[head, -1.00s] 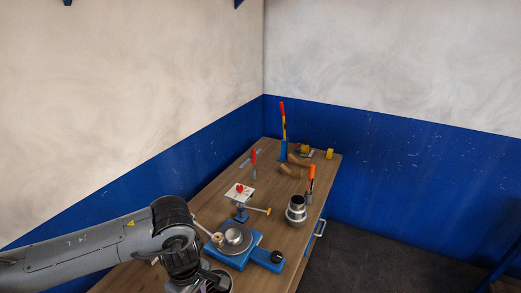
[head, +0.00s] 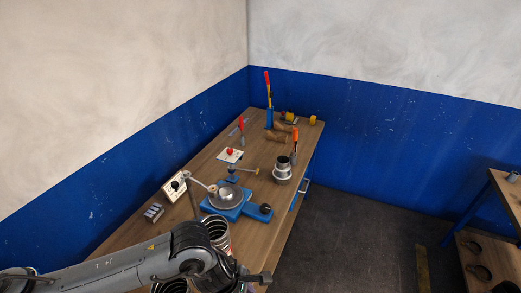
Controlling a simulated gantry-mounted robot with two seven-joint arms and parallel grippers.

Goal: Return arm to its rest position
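My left arm comes in along the bottom edge of the head view, over the near end of the wooden workbench (head: 142,226). Its dark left gripper (head: 256,278) is at the bottom, beside the bench's near right edge. The fingers are too small and dark to tell whether they are open or shut, and I see nothing clearly held. My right arm and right gripper are out of view.
A blue machine with a round metal plate (head: 225,196) stands on the bench, with a ribbed metal duct (head: 216,232) close to my arm. A metal cylinder (head: 282,172) stands beyond. Clear floor (head: 350,235) lies right, before another bench (head: 508,190).

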